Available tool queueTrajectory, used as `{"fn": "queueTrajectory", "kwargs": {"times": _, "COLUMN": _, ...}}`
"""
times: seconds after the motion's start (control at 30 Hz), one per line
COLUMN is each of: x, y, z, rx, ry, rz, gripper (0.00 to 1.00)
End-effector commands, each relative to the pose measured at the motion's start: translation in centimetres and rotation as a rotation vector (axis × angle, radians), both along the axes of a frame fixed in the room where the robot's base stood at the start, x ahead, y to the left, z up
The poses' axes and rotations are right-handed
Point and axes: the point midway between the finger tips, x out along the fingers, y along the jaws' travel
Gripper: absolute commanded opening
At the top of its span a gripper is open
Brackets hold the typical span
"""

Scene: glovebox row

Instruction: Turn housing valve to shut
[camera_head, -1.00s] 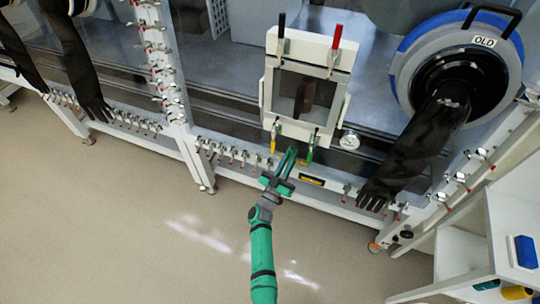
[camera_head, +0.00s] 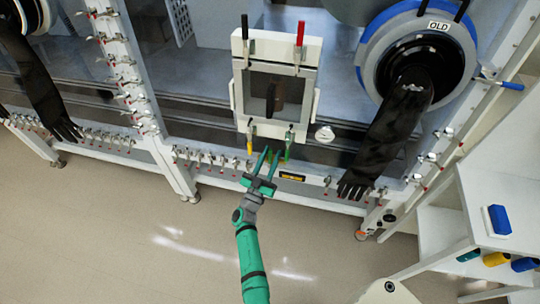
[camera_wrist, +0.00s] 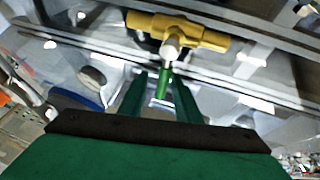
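A brass valve body (camera_wrist: 178,30) is at the top of the wrist view, with a pale hub and a green lever (camera_wrist: 163,82) pointing down toward me. My gripper (camera_wrist: 158,80) is open around the lever's line; the lever shows between the two green fingers, with gaps on both sides. In the head view my gripper (camera_head: 272,152) points up at the lower edge of the white framed housing (camera_head: 240,98). A green handle (camera_head: 289,140) and a yellow handle (camera_head: 249,142) hang at the housing's bottom. Whether a finger touches the lever cannot be told.
A black handle (camera_head: 245,24) and a red handle (camera_head: 300,32) stand on top of the housing. A black glove (camera_head: 385,140) hangs from a blue-ringed port marked OLD to the right. A round gauge (camera_head: 325,134) sits beside the housing. A white shelf (camera_head: 500,190) stands at right. Floor below is clear.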

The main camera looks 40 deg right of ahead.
Motion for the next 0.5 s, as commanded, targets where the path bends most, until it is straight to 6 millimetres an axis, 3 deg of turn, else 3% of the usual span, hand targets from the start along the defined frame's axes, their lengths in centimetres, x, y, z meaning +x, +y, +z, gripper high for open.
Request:
{"fn": "queueTrajectory", "kwargs": {"times": 0.27, "x": 0.0, "y": 0.4, "z": -0.1, "rx": -0.001, "ry": 0.001, "rz": 0.004, "gripper": 0.3}}
{"fn": "queueTrajectory", "kwargs": {"times": 0.5, "x": -1.4, "y": 3.3, "z": -1.5, "rx": 0.0, "ry": 0.003, "rz": 0.006, "gripper": 0.3}}
